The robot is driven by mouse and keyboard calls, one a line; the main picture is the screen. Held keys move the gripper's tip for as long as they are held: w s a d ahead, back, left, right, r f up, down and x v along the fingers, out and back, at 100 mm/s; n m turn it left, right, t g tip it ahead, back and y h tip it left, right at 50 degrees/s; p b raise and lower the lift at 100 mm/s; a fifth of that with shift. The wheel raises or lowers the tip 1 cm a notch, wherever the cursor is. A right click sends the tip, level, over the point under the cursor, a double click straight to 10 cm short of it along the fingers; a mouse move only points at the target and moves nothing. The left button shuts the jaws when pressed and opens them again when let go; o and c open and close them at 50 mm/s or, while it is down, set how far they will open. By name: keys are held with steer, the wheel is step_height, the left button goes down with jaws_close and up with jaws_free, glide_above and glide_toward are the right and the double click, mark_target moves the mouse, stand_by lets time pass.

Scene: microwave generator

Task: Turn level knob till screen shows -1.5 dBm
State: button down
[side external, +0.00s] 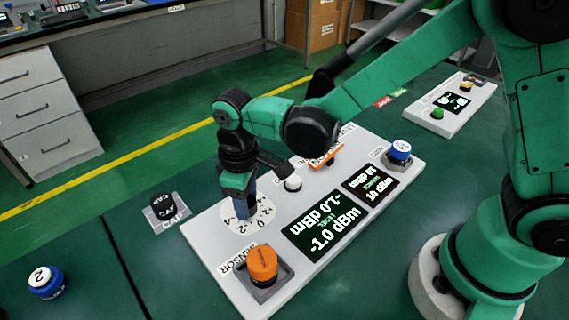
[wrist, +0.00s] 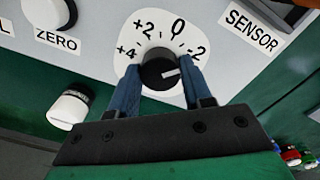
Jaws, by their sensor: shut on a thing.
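The level knob (wrist: 160,72) is black with a white pointer mark and sits on a white round dial (wrist: 128,50) marked +4, +2, 0 and -2. In the wrist view its pointer aims right, on the -2 side of 0. My gripper (wrist: 162,85) is shut on the knob, with one blue finger on each side. In the side view my gripper (side external: 241,212) points down onto the dial (side external: 262,215), and the knob is hidden behind the fingers.
An orange sensor cap (side external: 262,264) stands on the panel (side external: 216,250) close to my gripper. A smaller screen (side external: 371,185) reads 10 dBm. A white knob (side external: 293,183) and a blue-topped part (side external: 400,151) stand farther back.

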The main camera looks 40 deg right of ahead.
steer(key=shift+m, duration=1.6)
steer(key=shift+c, duration=1.8)
jaws_free()
steer(key=shift+r, duration=2.8)
